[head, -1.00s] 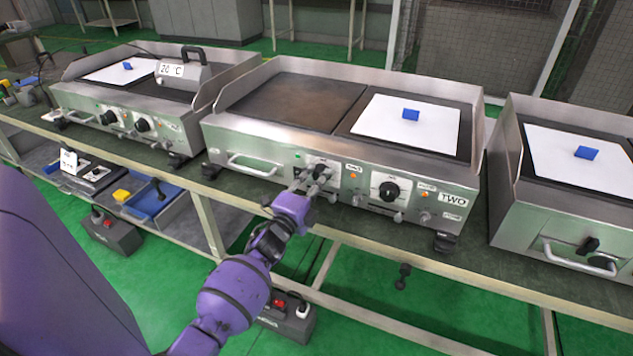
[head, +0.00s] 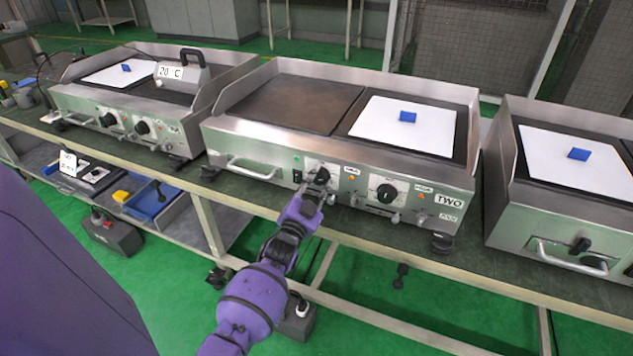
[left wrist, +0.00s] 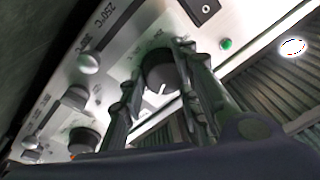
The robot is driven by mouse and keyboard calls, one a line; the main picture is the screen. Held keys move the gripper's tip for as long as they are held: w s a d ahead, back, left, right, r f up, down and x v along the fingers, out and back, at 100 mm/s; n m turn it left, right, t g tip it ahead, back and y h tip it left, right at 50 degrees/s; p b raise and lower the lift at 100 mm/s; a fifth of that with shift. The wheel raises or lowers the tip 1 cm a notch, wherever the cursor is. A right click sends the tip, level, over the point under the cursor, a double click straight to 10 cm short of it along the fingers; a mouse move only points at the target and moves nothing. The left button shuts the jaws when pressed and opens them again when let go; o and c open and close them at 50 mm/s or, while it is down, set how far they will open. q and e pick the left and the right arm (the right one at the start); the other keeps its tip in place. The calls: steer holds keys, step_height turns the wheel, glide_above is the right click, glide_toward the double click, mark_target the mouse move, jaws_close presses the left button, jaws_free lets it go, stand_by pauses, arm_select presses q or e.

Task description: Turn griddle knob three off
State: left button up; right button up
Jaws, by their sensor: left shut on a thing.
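The middle griddle (head: 258,142), labelled TWO, has two black knobs on its front. My left gripper (head: 319,180) is at its left knob (head: 321,171) and partly covers it. In the left wrist view, this round black knob (left wrist: 160,76), with a white pointer mark, sits between the two fingers of the left gripper (left wrist: 160,85). The gripper is shut on it. The right knob (head: 387,193) of this griddle is free. My right gripper is not in view.
Another griddle (head: 107,107) stands at left and one (head: 560,215) at right, all on a long table (head: 384,247). White sheets with blue blocks lie on the plates. A green lamp (left wrist: 226,44) shows near the held knob. Handles stick out from the fronts.

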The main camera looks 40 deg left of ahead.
arm_select(q)
steer(key=n, duration=0.2)
steer(key=n+p, duration=0.1)
steer(key=n, duration=0.1)
steer(key=shift+d+f+y, duration=0.15)
steer(key=shift+d+y, duration=0.15)
steer(key=shift+d, duration=0.1)
steer(key=n+g+p, duration=0.1)
steer(key=n+p, duration=0.1)
steer(key=n, duration=0.2)
steer(key=shift+y, duration=0.3)
steer(key=n, duration=0.2)
steer(key=n+p, duration=0.1)
steer(key=n, duration=0.1)
steer(key=shift+r+g, duration=0.3)
steer(key=shift+r, duration=0.05)
steer(key=shift+w+r+n+p, duration=0.1)
steer(key=shift+n+p, duration=0.4)
steer(key=shift+n, duration=0.4)
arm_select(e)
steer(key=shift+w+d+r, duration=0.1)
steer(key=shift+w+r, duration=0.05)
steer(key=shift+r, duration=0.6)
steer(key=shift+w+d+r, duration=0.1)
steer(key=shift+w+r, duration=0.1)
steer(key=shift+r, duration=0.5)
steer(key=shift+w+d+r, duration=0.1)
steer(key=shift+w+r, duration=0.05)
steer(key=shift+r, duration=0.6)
